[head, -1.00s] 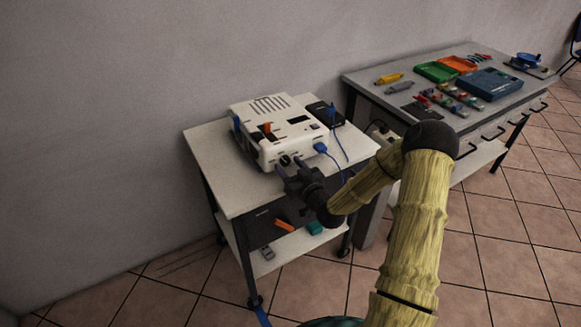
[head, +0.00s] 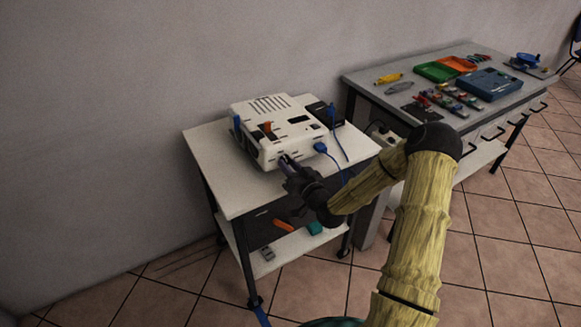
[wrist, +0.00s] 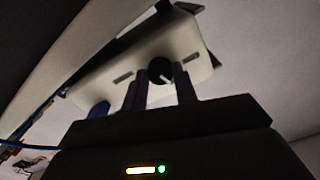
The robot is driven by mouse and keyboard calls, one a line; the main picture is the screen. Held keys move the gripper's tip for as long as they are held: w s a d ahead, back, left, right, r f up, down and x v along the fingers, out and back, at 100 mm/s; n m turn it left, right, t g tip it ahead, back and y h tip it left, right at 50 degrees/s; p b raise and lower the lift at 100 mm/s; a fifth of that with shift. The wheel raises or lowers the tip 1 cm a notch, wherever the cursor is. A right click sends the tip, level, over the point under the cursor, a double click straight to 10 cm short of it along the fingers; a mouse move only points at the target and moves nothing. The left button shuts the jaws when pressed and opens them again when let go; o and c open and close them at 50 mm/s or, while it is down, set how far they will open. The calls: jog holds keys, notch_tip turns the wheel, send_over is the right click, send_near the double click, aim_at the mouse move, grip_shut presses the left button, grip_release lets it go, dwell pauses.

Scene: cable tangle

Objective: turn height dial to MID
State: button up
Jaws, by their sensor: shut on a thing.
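The white machine (head: 268,125) sits on the small table, its front side facing my arm. The height dial (wrist: 161,70) is a round black knob with a white pointer line on the machine's front face, seen in the wrist view. My gripper (head: 285,160) is at that front face, and in the wrist view its two fingers (wrist: 161,95) stand on either side of the dial, shut on it. The pointer slants toward the lower right in the wrist view. Dial markings are too small to read. In the head view the gripper hides the dial.
The small white table (head: 215,165) has free room left of the machine. A blue plug (head: 320,147) with a cable lies right of the gripper. A workbench (head: 365,85) with trays stands at right. An orange item (head: 283,225) lies on the lower shelf.

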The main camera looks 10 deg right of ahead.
jog(key=shift+s+f, duration=0.1)
jog(key=shift+f, duration=0.2)
jog(key=o, duration=1)
jog(key=shift+a, duration=0.1)
jog(key=shift+c, duration=0.2)
jog(key=shift+r, duration=0.1)
jog(key=shift+s+d, duration=0.2)
jog(key=shift+s, duration=0.1)
jog(key=p+v, duration=0.3)
jog(key=v, duration=1.3)
jog(key=shift+s, duration=0.3)
